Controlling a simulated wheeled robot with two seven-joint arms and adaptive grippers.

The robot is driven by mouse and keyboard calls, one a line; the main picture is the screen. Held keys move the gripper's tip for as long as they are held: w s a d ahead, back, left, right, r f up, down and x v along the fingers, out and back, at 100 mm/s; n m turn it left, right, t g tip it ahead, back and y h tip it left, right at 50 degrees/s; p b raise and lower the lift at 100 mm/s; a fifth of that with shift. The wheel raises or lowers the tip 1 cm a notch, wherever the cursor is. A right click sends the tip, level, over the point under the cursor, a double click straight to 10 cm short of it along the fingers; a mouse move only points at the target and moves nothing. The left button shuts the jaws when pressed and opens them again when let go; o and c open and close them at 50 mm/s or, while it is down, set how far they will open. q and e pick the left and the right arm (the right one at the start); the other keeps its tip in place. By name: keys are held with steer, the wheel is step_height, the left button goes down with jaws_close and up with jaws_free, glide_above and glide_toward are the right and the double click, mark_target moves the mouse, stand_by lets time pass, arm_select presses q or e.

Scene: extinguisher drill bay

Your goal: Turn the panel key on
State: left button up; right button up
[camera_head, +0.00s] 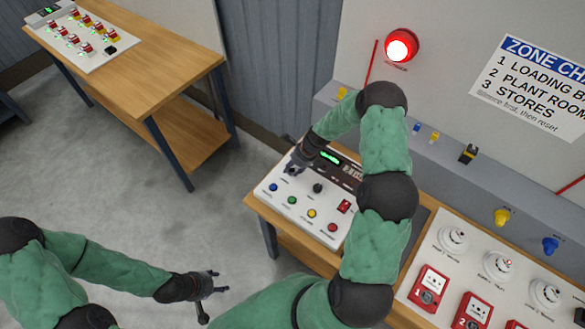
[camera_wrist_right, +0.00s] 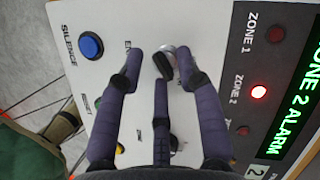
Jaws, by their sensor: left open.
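The white alarm panel (camera_head: 300,212) lies on the bench in the middle of the head view. The panel key (camera_wrist_right: 164,66), dark with a silver collar, shows in the right wrist view beside a label beginning "EN". My right gripper (camera_head: 291,168) is at the panel's upper left corner. In the wrist view its purple fingertips (camera_wrist_right: 160,60) are around the key, the left one apart from it; whether they grip it is unclear. The key is hidden by the gripper in the head view. My left gripper (camera_head: 210,288) is open and empty over the floor.
A blue SILENCE button (camera_wrist_right: 89,45) is left of the key. A black knob (camera_head: 317,187) and several coloured buttons are close by. The display (camera_wrist_right: 296,105) reads ZONE 2 ALARM, with the zone 2 lamp (camera_wrist_right: 259,92) lit. A red beacon (camera_head: 400,46) glows on the wall.

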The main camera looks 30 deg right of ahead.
steer(key=v, duration=1.1)
steer(key=shift+d+r, duration=0.15)
steer(key=shift+r, duration=0.1)
